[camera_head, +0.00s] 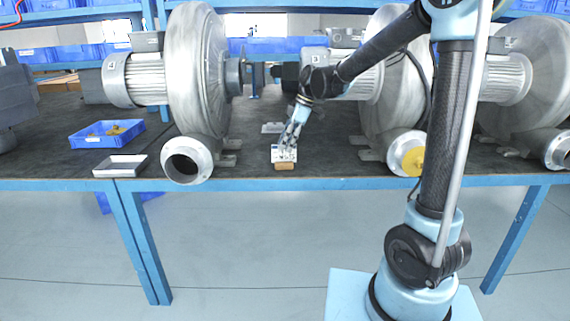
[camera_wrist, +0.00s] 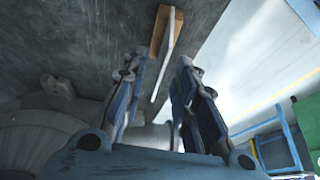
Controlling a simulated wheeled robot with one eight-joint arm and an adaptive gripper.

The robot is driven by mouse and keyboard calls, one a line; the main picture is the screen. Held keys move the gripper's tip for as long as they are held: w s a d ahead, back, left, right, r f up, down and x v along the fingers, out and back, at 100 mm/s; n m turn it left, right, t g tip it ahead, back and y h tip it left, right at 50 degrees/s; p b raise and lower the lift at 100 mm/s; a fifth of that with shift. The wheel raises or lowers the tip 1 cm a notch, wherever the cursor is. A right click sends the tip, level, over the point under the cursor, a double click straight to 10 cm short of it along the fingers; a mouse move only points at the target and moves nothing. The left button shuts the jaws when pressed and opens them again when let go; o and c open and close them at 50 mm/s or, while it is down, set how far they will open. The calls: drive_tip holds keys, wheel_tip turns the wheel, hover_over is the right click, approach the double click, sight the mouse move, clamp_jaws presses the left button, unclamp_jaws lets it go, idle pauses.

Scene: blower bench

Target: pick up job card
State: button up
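The job card (camera_head: 284,153) is a small white card with dark print. It stands at a wooden block (camera_head: 284,166) on the bench's front edge. In the wrist view the card (camera_wrist: 162,70) is a thin pale strip seen nearly edge-on, and the wooden block shows beside it (camera_wrist: 160,32). My gripper (camera_head: 290,139) reaches down to the card from behind and above. In the wrist view its two fingers (camera_wrist: 162,66) are apart, with the card's strip showing in the gap. I cannot tell whether either finger touches the card.
The dark bench top (camera_head: 320,145) holds large grey blowers (camera_head: 198,70) left and right of my gripper. A flat pale item (camera_head: 272,128) lies behind the card. A blue bin (camera_head: 107,134) and a shallow metal tray (camera_head: 120,166) are at left.

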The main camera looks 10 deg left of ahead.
sight(284, 156)
drive_tip(key=shift+x, duration=1.3)
drive_tip(key=shift+c, duration=0.3)
clamp_jaws()
